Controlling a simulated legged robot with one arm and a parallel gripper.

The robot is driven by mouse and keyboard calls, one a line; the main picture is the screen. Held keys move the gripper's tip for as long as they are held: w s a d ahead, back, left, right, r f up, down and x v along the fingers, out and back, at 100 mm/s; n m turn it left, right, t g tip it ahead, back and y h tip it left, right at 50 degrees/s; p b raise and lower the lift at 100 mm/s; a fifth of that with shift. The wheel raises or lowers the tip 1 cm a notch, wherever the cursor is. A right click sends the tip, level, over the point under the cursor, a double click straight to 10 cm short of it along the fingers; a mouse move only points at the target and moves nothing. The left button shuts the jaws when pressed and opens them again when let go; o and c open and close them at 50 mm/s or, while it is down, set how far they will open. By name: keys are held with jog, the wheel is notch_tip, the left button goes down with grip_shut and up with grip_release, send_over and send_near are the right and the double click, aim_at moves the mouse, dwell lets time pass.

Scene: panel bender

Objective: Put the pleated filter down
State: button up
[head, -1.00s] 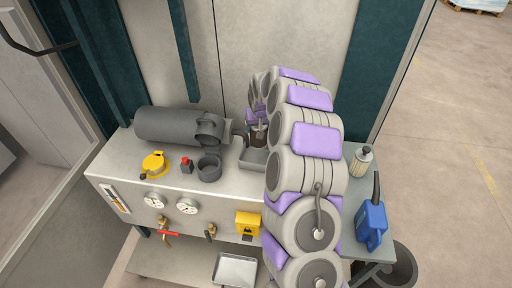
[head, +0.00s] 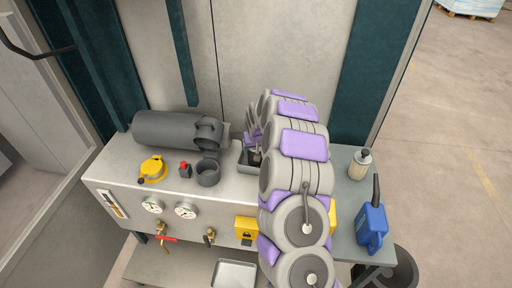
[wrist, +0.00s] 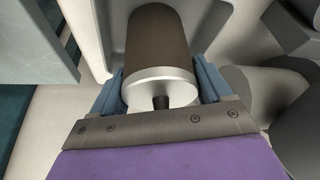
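The pleated filter (wrist: 157,45) is a dark brown cylinder with a silver end cap and a black stub in the wrist view. My gripper (wrist: 160,92) has its two blue-grey fingers against both sides of the cap, closed on it. In the head view, my gripper (head: 253,143) points down at a small grey tray (head: 243,168) on the bench, with the dark filter (head: 256,159) low in it. My arm hides the tray's right part. I cannot tell whether the filter touches the tray floor.
A dark grey housing (head: 165,128) lies at the bench's back left. A yellow cap (head: 153,169), a red-topped part (head: 185,170) and a grey cup (head: 208,173) stand before it.

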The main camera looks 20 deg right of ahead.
jog(key=o, duration=0.4)
jog(key=shift+a, duration=0.15)
jog(key=shift+r, duration=0.1)
jog(key=shift+s+r, duration=0.1)
jog(key=shift+r, duration=0.3)
jog(key=p+v, duration=0.1)
jog(key=v, duration=1)
jog(key=shift+s+r, duration=0.1)
jog(key=shift+s, duration=0.05)
